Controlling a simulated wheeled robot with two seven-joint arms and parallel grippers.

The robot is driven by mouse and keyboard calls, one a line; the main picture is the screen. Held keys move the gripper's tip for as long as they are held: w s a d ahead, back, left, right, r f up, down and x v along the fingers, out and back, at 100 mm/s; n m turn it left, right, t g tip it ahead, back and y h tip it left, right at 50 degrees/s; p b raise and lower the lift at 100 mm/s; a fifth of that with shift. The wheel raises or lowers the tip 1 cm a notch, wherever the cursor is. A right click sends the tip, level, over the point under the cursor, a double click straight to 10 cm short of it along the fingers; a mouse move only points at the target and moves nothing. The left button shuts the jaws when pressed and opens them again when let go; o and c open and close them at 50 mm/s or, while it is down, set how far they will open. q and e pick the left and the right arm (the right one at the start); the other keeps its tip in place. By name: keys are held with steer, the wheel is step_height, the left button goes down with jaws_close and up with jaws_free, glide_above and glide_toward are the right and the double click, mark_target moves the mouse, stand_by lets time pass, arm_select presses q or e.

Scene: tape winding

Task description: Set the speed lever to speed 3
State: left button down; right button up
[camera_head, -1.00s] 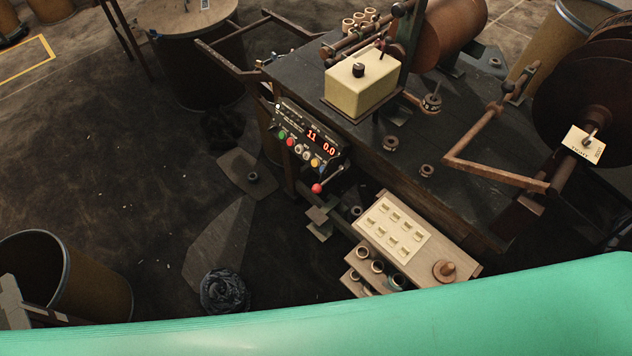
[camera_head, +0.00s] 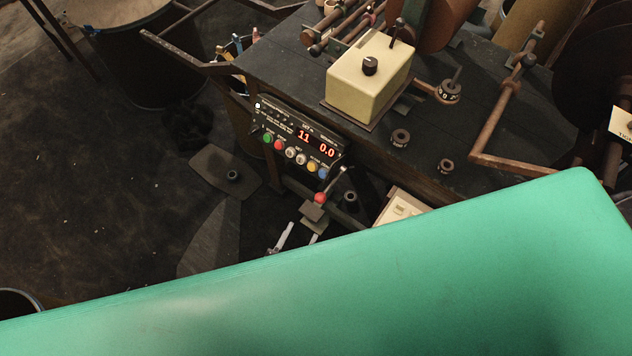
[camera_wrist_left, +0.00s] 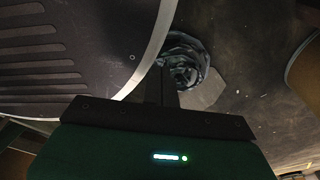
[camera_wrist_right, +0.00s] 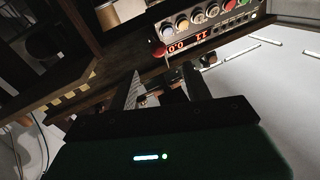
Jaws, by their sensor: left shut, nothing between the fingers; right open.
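The lever with a red knob (camera_head: 320,198) sticks out below the right end of the control panel (camera_head: 299,137), its metal rod slanting down and left to the knob. My left gripper (camera_wrist_left: 162,84) is shut and empty over the floor, outside the head view.
The dark machine table (camera_head: 280,62) carries a cream box (camera_head: 368,78) with a black knob. A cream-topped unit (camera_head: 402,207) stands right of the lever, mostly hidden.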

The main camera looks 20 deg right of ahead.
mark_target(323, 193)
steer(key=p+x, duration=0.2)
steer(key=x, duration=1)
steer(key=shift+w+d+r, duration=0.15)
steer(key=shift+d+r, duration=0.05)
steer(key=shift+d, duration=0.15)
steer(key=shift+w+d, duration=0.3)
steer(key=shift+w, duration=0.05)
arm_select(q)
steer(key=s, duration=0.2)
steer(key=shift+s+r, duration=0.35)
steer(key=shift+s, duration=0.05)
arm_select(e)
steer(key=shift+f, duration=0.1)
arm_select(q)
steer(key=shift+a, duration=0.15)
